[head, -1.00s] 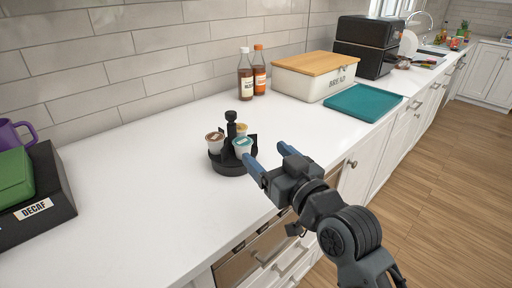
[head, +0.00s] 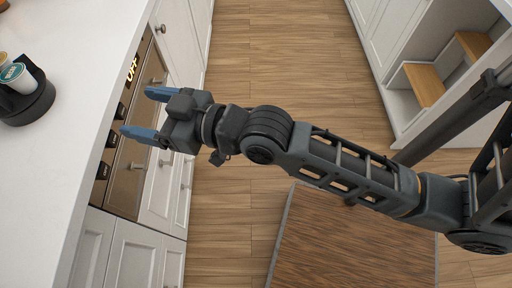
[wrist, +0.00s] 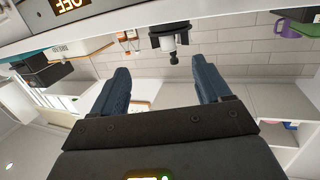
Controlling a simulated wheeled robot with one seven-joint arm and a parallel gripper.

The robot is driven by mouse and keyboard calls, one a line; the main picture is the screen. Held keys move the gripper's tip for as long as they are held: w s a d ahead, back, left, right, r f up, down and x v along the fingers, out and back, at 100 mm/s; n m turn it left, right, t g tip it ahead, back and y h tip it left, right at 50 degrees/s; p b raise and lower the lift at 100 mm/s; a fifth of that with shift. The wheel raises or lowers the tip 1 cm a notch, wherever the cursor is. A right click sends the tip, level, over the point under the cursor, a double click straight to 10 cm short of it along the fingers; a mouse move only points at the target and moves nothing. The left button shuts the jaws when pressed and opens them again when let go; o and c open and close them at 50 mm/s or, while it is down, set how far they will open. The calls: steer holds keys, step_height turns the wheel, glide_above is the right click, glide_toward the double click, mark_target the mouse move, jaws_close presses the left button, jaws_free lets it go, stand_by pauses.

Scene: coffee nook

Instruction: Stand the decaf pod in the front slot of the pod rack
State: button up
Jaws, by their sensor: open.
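The dark round pod rack (head: 36,108) is cut by the left edge of the head view, on the white counter. A white pod with a teal lid (head: 20,78) stands in it, and part of a brown pod (head: 3,57) shows behind. I cannot read the lids, so I cannot tell which pod is decaf. My gripper (head: 148,113) is open and empty, to the right of the rack, past the counter's front edge.
A built-in oven (head: 128,150) and white cabinets line the counter front close to my gripper. Wooden floor is open behind.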

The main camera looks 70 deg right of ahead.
steer(key=s+a+g, duration=0.1)
steer(key=s+g, duration=0.1)
steer(key=s, duration=2.3)
steer(key=shift+s+f, duration=0.4)
steer(key=shift+a, duration=0.1)
